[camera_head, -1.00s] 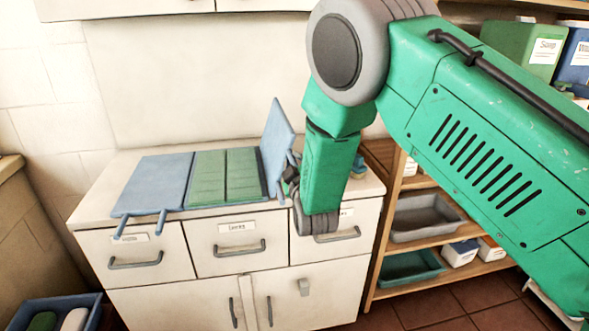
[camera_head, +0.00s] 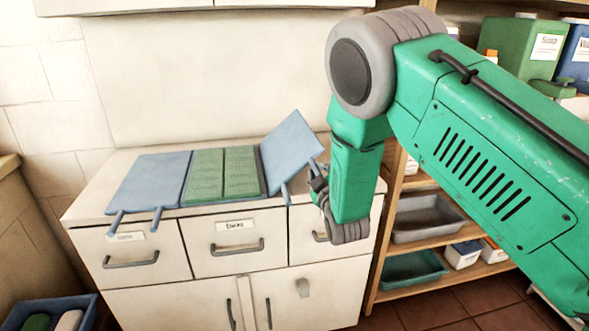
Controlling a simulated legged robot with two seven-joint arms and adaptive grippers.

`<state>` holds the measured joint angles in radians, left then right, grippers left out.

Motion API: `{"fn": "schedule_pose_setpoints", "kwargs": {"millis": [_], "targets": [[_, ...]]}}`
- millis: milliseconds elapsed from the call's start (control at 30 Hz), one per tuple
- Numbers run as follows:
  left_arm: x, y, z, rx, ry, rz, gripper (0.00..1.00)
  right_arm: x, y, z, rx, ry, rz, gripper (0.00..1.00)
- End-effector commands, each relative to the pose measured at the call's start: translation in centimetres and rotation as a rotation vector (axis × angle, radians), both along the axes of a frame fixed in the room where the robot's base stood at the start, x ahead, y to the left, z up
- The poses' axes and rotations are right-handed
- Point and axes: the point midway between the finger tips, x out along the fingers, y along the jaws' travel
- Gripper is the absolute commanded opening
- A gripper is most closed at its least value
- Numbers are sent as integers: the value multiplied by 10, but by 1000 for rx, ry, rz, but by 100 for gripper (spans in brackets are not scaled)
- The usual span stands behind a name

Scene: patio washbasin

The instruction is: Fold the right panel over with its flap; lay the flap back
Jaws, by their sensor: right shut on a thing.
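The blue right panel (camera_head: 290,152) stands tilted up and leaning to the right at the right edge of the green middle section (camera_head: 223,174). Two short blue tabs (camera_head: 285,194) stick out from its near edge. The blue left panel (camera_head: 148,183) lies flat and open on the counter, with two tabs (camera_head: 137,217) over the front edge. My right gripper (camera_head: 319,188) is shut on the right panel's right-hand tab; the fingers partly hide the grip. My left gripper is not in view.
The panels lie on a white cabinet top (camera_head: 88,205) with drawers and handles (camera_head: 237,246) below. A wooden shelf (camera_head: 398,230) with grey and green trays stands at the right. A blue bin (camera_head: 60,312) is on the floor at lower left.

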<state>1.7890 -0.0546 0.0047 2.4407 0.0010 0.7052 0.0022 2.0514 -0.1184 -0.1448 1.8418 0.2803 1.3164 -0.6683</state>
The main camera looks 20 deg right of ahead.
Motion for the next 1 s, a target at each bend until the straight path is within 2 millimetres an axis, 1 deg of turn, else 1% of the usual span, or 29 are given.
{"fn": "schedule_pose_setpoints", "kwargs": {"millis": [67,300,467,533,733,933,1000], "targets": [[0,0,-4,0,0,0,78,-1,1,-6,1,4,6,0],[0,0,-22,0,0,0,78,-4,-12,-32,0,5,6,0],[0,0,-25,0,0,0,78,-4,-14,-36,1,3,9,0],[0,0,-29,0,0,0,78,-5,-15,-41,1,3,9,0],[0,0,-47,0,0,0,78,-6,-20,-66,1,5,11,0],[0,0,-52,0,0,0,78,-6,-21,-72,-1,2,13,0],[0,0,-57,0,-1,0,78,-6,-21,-78,-1,0,13,0]]}}
